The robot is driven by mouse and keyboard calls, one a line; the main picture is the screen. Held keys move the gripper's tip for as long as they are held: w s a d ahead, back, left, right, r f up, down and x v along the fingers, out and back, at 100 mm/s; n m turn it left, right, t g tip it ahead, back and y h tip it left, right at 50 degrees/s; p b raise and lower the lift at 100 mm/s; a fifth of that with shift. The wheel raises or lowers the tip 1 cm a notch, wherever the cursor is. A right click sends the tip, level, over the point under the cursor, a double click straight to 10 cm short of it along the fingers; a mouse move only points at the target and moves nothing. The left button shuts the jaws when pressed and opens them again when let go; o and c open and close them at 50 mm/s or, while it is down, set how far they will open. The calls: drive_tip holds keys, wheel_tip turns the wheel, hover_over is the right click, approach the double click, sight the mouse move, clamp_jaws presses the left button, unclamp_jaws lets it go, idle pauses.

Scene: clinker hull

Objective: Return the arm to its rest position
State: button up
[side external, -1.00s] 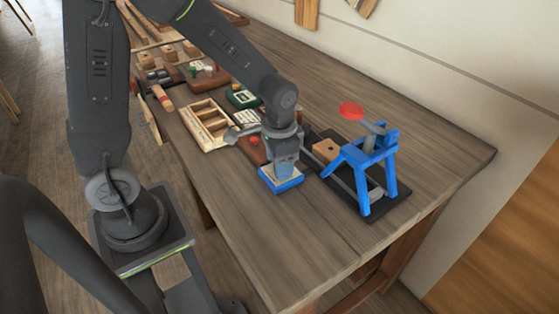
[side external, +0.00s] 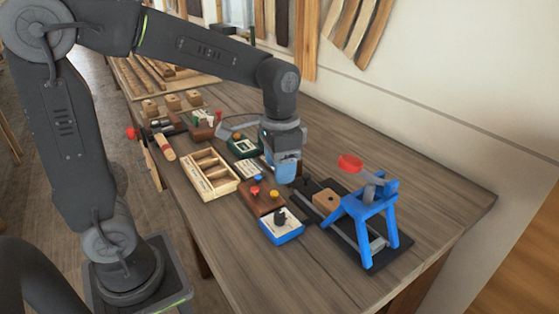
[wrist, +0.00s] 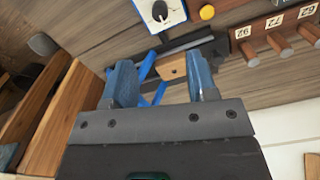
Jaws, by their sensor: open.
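My gripper (side external: 284,170) hangs over the workbench (side external: 440,180) in the side view, above the area behind the blue-and-white box. In the wrist view my gripper (wrist: 160,85) is open, with two blue fingers spread and nothing between them held. The blue-and-white box (side external: 281,227) with a black knob sits on the bench, apart from the gripper; the wrist view also shows this box (wrist: 160,14) at the top. The fingertips are partly hard to make out in the side view.
A blue stand (side external: 369,225) with a red top (side external: 350,163) is on the right, beside a small wooden block (side external: 326,201). A brown box (side external: 263,197) with coloured knobs and a wooden tray (side external: 211,174) lie to the left. The bench's right end is clear.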

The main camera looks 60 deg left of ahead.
drive_tip(key=shift+r, duration=0.45)
drive_tip(key=s+r+n+t, duration=0.2)
drive_tip(key=s+t, duration=0.3)
drive_tip(key=s, duration=0.6)
drive_tip(key=shift+s+d+r+n+t, duration=0.2)
drive_tip(key=shift+s+r+n+t, duration=0.1)
drive_tip(key=shift+s+r+n, duration=0.15)
